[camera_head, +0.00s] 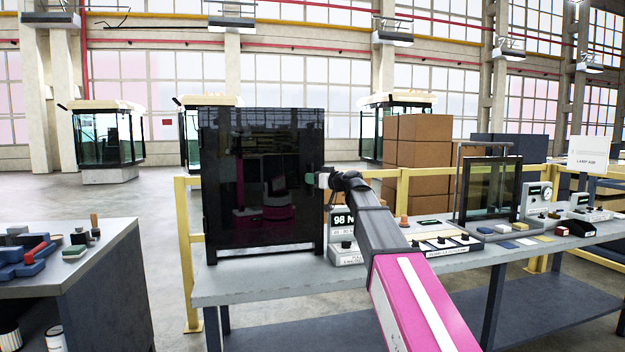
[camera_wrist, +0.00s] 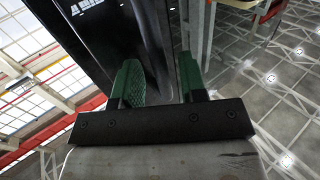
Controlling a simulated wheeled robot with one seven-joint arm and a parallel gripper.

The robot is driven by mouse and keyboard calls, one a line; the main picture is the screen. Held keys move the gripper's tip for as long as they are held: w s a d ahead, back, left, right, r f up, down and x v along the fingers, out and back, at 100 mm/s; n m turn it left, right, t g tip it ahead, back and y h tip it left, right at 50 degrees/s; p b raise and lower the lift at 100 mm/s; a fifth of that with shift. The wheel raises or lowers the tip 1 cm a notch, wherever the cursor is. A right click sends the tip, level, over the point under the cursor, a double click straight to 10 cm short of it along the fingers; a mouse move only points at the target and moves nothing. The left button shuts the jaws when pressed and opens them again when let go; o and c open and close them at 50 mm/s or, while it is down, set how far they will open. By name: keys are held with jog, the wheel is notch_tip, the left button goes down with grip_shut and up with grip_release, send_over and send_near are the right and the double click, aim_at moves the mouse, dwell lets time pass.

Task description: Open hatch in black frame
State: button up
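A tall glossy black hatch (camera_head: 264,180) in a black frame stands upright on the bench; its dark face mirrors part of the room and a pink shape. It looks shut. My gripper (camera_head: 318,181) is at the right edge of the frame, about mid-height. In the wrist view, the two green fingertips of my gripper (camera_wrist: 162,82) are apart, with the dark edge of the black panel (camera_wrist: 90,30) running behind and between them. I see no clear grip on it, and contact cannot be told. No handle shows clearly; my gripper may hide it.
The bench (camera_head: 270,284) carries a display box (camera_head: 345,222), a smaller dark-glass frame (camera_head: 490,188) and gauge boxes to the right. A side table (camera_head: 110,245) with tools stands at left. Yellow rails (camera_head: 187,250) and stacked boxes (camera_head: 425,140) are behind. Floor between the tables is clear.

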jog(key=shift+w+a, duration=0.35)
jog(key=shift+a, duration=0.05)
grip_shut()
